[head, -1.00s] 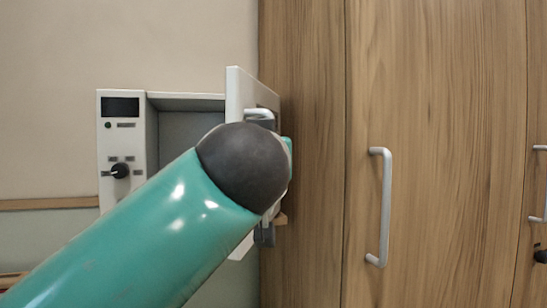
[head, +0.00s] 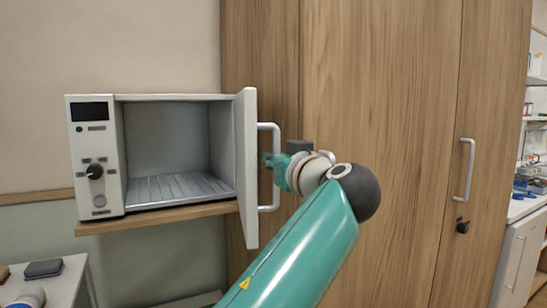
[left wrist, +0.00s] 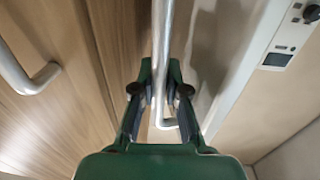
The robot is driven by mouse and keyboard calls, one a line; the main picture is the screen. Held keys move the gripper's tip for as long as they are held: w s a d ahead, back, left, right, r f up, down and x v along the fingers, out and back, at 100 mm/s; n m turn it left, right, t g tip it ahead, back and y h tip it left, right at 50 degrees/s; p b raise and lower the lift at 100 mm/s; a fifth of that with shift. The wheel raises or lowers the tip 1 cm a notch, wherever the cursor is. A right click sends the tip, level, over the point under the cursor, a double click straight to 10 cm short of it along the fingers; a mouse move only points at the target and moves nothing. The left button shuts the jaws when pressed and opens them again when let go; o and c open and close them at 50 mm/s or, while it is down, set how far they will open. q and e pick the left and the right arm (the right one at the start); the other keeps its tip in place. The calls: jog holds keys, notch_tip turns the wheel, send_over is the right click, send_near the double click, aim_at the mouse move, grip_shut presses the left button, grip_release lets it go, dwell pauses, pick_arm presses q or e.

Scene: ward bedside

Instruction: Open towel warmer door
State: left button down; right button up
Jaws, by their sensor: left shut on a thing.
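The white towel warmer (head: 95,160) sits on a wooden wall shelf, with a display and knob on its left panel. Its door (head: 247,180) stands wide open on the right side, seen nearly edge-on, and the empty interior with a ribbed floor shows. The silver door handle (head: 276,196) is on the door's outer face. My left gripper (head: 268,160) is shut on this handle. In the left wrist view the handle bar (left wrist: 161,45) runs between the two fingers of the gripper (left wrist: 162,95). My right gripper is not in view.
A wooden cabinet (head: 380,80) with a silver handle (head: 469,170) stands close to the right of the door. The wooden shelf (head: 160,216) is under the warmer. A small table (head: 60,285) with items is at lower left. Shelving with supplies is at far right.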

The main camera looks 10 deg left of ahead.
pick_arm(q)
jog(key=shift+d+f, duration=0.25)
jog(key=shift+d, duration=0.05)
jog(key=c, duration=1.2)
grip_release()
jog(key=shift+s+d+r, duration=0.1)
jog(key=shift+s+r, duration=0.1)
jog(key=shift+s, duration=0.05)
jog(key=shift+w+a, duration=0.1)
jog(key=shift+a, duration=0.1)
jog(key=shift+d, duration=0.1)
jog(key=shift+v, duration=4)
